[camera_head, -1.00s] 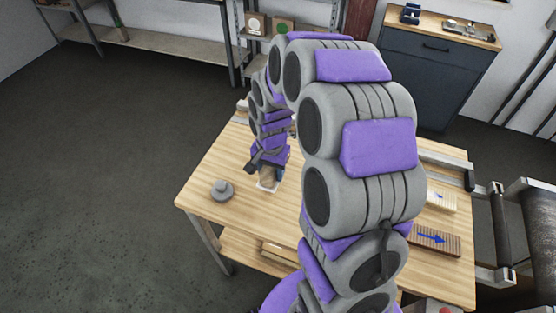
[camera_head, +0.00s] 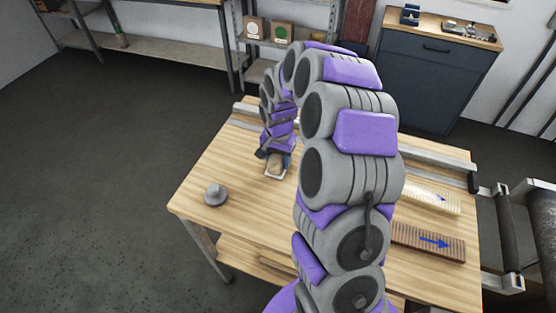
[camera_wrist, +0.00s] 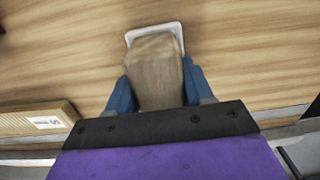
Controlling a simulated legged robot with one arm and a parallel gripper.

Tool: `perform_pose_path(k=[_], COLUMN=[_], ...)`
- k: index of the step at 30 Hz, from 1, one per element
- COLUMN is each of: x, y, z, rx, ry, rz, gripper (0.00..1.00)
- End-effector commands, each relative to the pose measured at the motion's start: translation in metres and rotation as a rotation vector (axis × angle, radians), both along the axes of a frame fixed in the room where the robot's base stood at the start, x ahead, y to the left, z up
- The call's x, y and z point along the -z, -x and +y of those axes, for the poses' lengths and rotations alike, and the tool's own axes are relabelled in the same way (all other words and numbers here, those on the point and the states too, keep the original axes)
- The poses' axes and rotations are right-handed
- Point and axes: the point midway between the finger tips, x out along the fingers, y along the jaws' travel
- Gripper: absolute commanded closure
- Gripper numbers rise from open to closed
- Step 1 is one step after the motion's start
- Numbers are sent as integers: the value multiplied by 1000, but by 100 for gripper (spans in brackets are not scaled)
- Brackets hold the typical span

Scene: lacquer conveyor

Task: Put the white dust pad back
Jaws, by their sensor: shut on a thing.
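The white dust pad (camera_wrist: 182,38) shows as a pale flat rim under a brown block (camera_wrist: 155,70) in the wrist view. My gripper (camera_wrist: 159,88) has blue fingers shut on the sides of the brown block. In the head view my gripper (camera_head: 278,160) is over the far left part of the table, with the pad's white edge (camera_head: 274,177) just below it. The pad is close above or on the wood; I cannot tell which. Most of its face is hidden by the block.
A grey round knob-like piece (camera_head: 215,194) stands near the table's left corner. A light labelled box (camera_wrist: 35,120) is near my gripper. The wooden table (camera_head: 235,165) is clear between.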

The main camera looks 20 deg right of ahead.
Motion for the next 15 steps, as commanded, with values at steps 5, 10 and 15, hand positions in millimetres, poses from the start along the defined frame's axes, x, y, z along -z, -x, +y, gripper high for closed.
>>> perform_pose_path(k=[5,10,15], x=[-1,0,1], y=[0,0,0], z=[4,0,-3], rx=[0,0,1], ry=[4,-1,-4], rz=[1,-1,-1], gripper=[77,40,24])
